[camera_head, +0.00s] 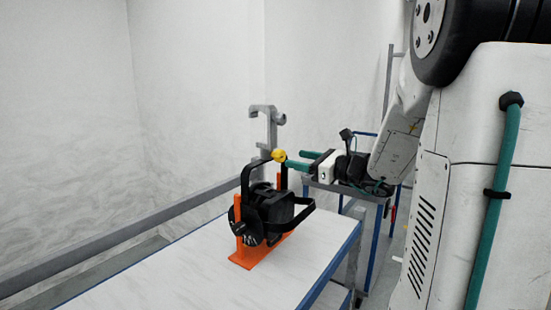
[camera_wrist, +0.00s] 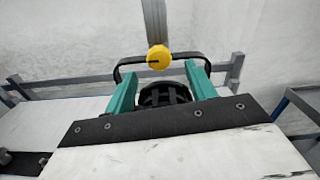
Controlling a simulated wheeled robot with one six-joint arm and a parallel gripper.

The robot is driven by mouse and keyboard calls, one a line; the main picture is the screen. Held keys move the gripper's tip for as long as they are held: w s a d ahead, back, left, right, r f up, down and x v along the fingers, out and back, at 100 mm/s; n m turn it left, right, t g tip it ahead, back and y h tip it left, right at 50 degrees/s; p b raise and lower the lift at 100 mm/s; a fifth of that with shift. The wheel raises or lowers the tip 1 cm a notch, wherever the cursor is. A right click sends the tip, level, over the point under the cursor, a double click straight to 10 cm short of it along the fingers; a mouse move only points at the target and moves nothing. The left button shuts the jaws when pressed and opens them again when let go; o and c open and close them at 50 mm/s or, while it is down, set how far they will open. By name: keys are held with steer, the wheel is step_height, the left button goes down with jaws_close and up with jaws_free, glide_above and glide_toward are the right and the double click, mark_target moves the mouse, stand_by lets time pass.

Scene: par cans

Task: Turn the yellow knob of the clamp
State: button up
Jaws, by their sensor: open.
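The yellow knob (camera_head: 279,156) sits at the foot of the grey hook clamp (camera_head: 266,130), on top of the black par can's yoke. The black par can (camera_head: 264,214) rests in an orange stand (camera_head: 240,258) on the white table. My gripper (camera_head: 293,159) is open, its two teal fingers pointing left at the knob from the right. In the wrist view the yellow knob (camera_wrist: 158,57) shows in the gap just beyond the fingertips (camera_wrist: 160,68), with a dark slot on its face. Nothing is held. I cannot tell whether a finger touches the knob.
The white table (camera_head: 190,270) has clear room left and front of the stand. A grey rail (camera_head: 150,215) runs along its far side. A blue-legged trolley (camera_head: 372,193) stands behind my wrist at the right. The par can's black handle juts right, below my gripper.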

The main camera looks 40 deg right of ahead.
mark_target(283, 156)
steer(key=x, duration=0.5)
steer(key=shift+w+a, duration=0.2)
steer(key=shift+w, duration=0.15)
steer(key=c, duration=1)
